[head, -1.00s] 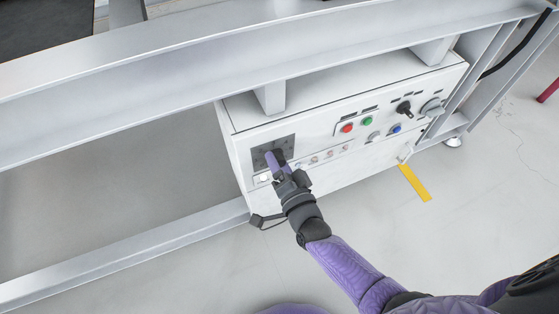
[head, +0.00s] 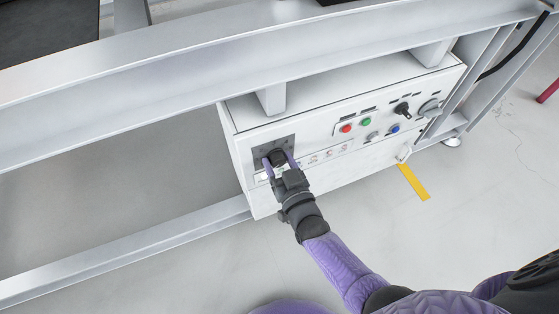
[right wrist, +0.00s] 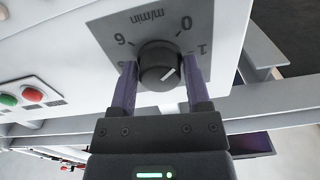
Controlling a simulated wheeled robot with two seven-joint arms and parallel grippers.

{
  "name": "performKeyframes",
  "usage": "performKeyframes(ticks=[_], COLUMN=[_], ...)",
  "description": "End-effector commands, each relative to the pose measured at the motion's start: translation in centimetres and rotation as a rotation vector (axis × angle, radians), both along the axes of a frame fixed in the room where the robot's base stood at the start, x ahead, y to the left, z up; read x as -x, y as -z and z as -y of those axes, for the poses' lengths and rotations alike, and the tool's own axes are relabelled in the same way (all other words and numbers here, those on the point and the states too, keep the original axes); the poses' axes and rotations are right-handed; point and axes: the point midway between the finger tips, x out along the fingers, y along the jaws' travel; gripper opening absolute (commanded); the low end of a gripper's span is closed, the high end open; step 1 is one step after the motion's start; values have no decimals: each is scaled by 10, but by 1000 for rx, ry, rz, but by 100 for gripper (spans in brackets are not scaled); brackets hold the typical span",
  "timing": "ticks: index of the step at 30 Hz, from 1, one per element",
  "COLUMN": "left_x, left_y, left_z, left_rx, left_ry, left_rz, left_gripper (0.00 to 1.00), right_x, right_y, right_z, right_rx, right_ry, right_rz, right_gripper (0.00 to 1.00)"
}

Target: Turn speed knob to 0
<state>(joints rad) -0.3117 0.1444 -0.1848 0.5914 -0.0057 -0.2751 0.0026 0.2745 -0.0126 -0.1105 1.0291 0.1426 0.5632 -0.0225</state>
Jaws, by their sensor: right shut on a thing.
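The speed knob (head: 277,156) is a round black dial on a grey plate (right wrist: 110,27) at the left end of the white control box. The plate's marks appear upside down: "m/min" above the knob, 0 at upper right, 1 at right and a digit at upper left. My right gripper (head: 280,162) is shut on the knob, one purple finger on each side. It also shows in the right wrist view (right wrist: 160,72). My left gripper is out of view.
The white control box (head: 345,170) carries a red button (head: 346,128), a green button (head: 367,121), a blue button (head: 395,128) and a black switch (head: 402,108). A grey metal beam (head: 150,110) runs above the box.

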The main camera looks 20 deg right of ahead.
Motion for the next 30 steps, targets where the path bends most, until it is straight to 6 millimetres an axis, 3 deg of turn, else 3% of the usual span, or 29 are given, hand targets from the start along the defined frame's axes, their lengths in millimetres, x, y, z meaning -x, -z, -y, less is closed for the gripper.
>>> performKeyframes(ticks=[9, 25, 26, 30], left_x=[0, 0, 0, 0], left_y=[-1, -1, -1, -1], left_z=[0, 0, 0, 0], left_rx=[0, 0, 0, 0], left_ry=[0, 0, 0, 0], left_rz=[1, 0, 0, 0], left_gripper=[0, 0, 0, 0], right_x=[0, 0, 0, 0], right_y=[0, 0, 0, 0], right_z=[0, 0, 0, 0], right_rx=[108, 130, 130, 129], right_ry=[0, -1, -1, 0], right_rz=[4, 6, 6, 5], right_gripper=[3, 3, 64, 94])
